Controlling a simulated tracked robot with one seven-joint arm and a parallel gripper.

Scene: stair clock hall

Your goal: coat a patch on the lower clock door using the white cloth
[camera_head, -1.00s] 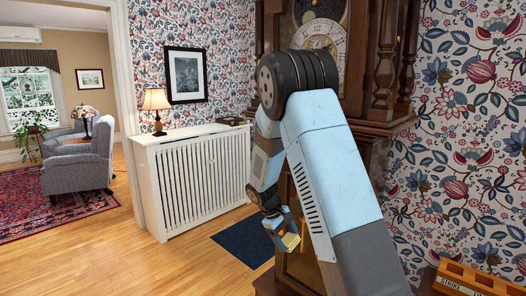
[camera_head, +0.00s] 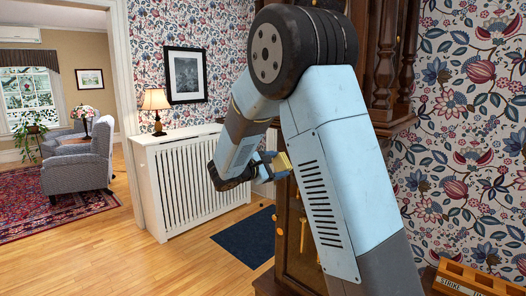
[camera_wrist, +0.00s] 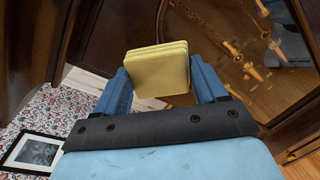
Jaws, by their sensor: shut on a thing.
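My gripper (camera_head: 274,165) is shut on a pale yellow, layered folded pad, which I take for the cloth (camera_wrist: 157,70). In the wrist view the pad sits between my two blue fingers (camera_wrist: 162,82), its flat face toward the camera. The lower clock door (camera_head: 298,262) is largely hidden behind my arm in the head view. In the wrist view its dark frame and glass (camera_wrist: 222,45) show beyond the pad, with chains and brass parts behind the glass. The pad is near the clock; I cannot tell whether it touches the door. No coated patch can be made out.
A white radiator cover (camera_head: 195,180) with a lamp (camera_head: 157,108) stands left of the clock. A dark blue mat (camera_head: 247,237) lies on the floor before it. A wooden rack with lettering (camera_head: 470,279) is at lower right. Open wooden floor lies to the left.

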